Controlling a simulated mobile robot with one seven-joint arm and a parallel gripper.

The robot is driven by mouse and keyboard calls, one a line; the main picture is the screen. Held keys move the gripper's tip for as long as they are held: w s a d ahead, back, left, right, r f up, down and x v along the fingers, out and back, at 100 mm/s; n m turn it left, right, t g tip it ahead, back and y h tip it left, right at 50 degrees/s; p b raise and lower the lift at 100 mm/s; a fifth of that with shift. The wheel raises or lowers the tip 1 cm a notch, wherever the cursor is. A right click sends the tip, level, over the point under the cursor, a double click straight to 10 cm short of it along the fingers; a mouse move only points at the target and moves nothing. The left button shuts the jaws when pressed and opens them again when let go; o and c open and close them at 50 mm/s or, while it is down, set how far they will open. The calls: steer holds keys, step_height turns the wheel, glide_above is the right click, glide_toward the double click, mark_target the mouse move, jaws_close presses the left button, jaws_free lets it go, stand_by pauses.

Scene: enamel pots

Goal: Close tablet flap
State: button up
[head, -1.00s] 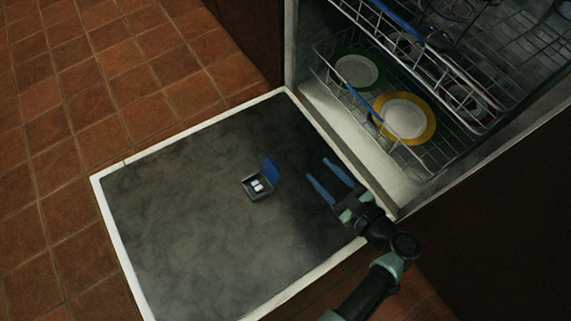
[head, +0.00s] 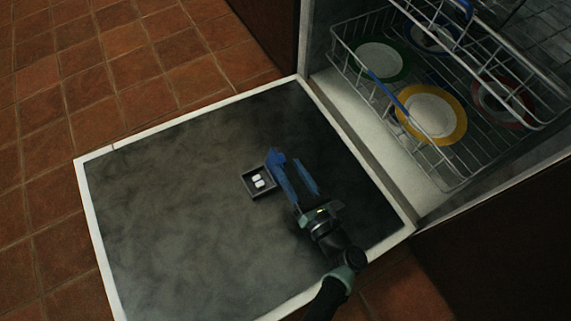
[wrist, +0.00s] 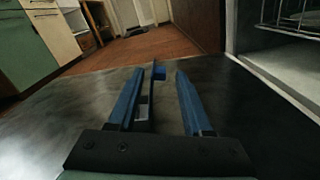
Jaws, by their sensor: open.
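A small dark tray (head: 249,183) with white tablets (head: 259,181) in it sits on the inner face of the lowered dishwasher door (head: 160,220). Its blue flap (head: 275,160) stands up at the tray's right side, so the tray is open. In the wrist view the flap (wrist: 159,72) shows just beyond and between the fingertips (wrist: 160,73), nearer the left one, which hides part of the tray.
The dishwasher racks hold several plates, among them a yellow-rimmed plate (head: 431,114) and a green-rimmed plate (head: 378,62). The door's left and front areas are clear.

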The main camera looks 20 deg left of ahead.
steer(key=shift+b+x, duration=0.4)
steer(key=shift+x, duration=0.95)
jaws_close()
